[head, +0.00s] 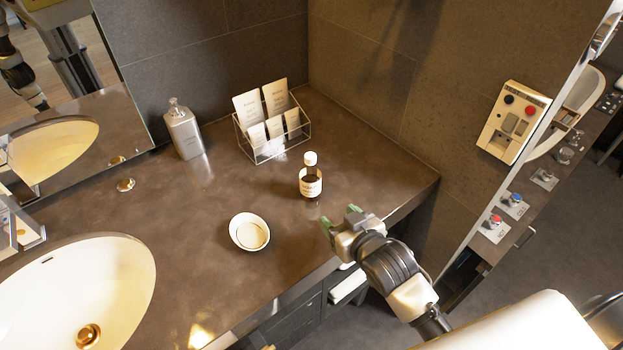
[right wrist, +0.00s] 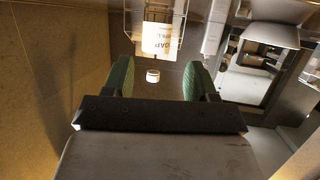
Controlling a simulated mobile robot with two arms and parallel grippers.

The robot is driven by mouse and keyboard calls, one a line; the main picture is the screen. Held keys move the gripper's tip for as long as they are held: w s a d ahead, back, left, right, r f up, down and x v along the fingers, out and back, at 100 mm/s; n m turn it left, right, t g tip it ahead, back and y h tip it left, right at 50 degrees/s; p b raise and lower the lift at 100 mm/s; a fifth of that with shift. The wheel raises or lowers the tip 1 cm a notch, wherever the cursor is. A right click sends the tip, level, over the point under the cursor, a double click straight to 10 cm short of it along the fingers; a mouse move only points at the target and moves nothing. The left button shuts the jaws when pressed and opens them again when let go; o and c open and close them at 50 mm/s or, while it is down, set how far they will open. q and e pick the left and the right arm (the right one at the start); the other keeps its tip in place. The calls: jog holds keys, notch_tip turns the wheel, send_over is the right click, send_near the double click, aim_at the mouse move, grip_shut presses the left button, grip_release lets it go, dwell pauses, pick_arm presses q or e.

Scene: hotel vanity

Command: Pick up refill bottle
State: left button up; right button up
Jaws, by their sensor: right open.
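The refill bottle (head: 311,183) is a small dark brown bottle with a white cap and a white label. My left gripper is not in view.
A small white dish (head: 236,236) sits left of my gripper. A wire rack of packets (head: 268,152) stands behind the bottle, and a grey pump dispenser (head: 184,132) stands by the mirror. The sink (head: 120,290) is at left. The counter's edge (head: 400,213) lies right of the bottle.

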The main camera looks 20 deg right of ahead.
aim_at(313, 161)
jog(key=w+r+t, duration=0.1)
jog(key=w+r, duration=0.1)
jog(key=w, duration=0.1)
jog(key=w+a+r+t+y, duration=0.1)
jog(key=w, duration=0.3)
jog(key=w+r+t+p, duration=0.1)
jog(key=w+r, duration=0.1)
jog(key=w, duration=0.2)
jog(key=shift+a+r+n+t+y, duration=0.2)
jog(key=shift+r+n+t+y, duration=0.1)
jog(key=shift+t+y, duration=0.1)
jog(key=shift+w+r+p, duration=0.1)
jog(key=shift+w+p, duration=0.1)
jog(key=shift+p, duration=0.1)
jog(key=shift+p+x, duration=0.65)
jog(key=shift+x, duration=1.6)
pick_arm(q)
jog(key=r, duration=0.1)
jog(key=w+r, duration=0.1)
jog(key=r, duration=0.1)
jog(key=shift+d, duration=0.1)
pick_arm(e)
jog(key=shift+r, duration=0.1)
grip_shut()
